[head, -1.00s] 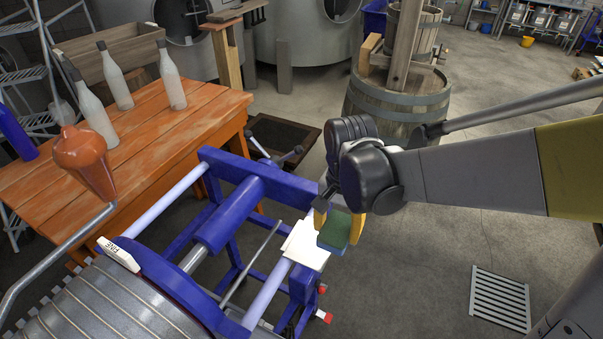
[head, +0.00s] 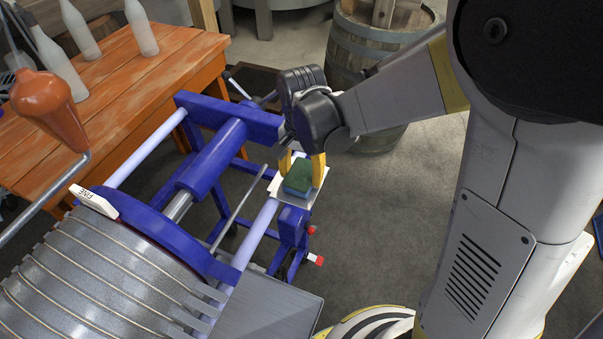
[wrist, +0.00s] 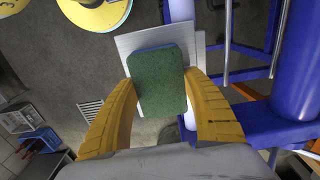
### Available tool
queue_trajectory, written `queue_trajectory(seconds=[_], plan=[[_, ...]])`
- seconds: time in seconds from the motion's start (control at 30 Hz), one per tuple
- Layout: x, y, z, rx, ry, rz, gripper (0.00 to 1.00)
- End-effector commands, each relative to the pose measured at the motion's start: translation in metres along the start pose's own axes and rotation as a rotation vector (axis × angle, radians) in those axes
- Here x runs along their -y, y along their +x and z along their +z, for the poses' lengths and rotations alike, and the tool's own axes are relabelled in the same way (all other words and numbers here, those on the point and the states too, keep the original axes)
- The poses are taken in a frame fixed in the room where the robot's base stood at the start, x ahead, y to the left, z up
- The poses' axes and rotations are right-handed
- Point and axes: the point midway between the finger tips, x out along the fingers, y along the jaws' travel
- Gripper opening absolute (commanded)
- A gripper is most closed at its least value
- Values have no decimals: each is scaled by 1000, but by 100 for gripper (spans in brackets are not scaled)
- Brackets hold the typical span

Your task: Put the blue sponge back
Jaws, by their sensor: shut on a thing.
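The blue sponge (head: 296,180) has a green scouring top and a blue lower side. My gripper (head: 303,172) is shut on it, one yellow finger on each side. In the wrist view the green face of the sponge (wrist: 158,82) lies between the fingers (wrist: 160,105). The sponge is over a white plate (head: 316,198) at the right end of the blue press frame. The plate also shows beyond the sponge in the wrist view (wrist: 128,42). I cannot tell whether the sponge touches the plate.
The blue press (head: 217,155) with a slatted metal cage (head: 110,270) fills the lower left. An orange handle (head: 48,105) rises beside it. An orange wooden table (head: 150,75) with bottles stands behind. A barrel (head: 350,45) is at the back. Floor is open right of the plate.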

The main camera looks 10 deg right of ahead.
Motion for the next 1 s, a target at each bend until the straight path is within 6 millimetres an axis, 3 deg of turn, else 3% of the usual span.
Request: queue_trajectory(seconds=[0.07, 0.1, 0.17, 0.57, 1.0], plan=[[0, 4, 0, 0, 0, 0, 28], [0, 3, 0, 0, 0, 0, 65], [0, 3, 0, 0, 0, 0, 78], [0, -7, 0, 0, 0, 0, 78], [0, -100, 0, 0, 0, 0, 78]])
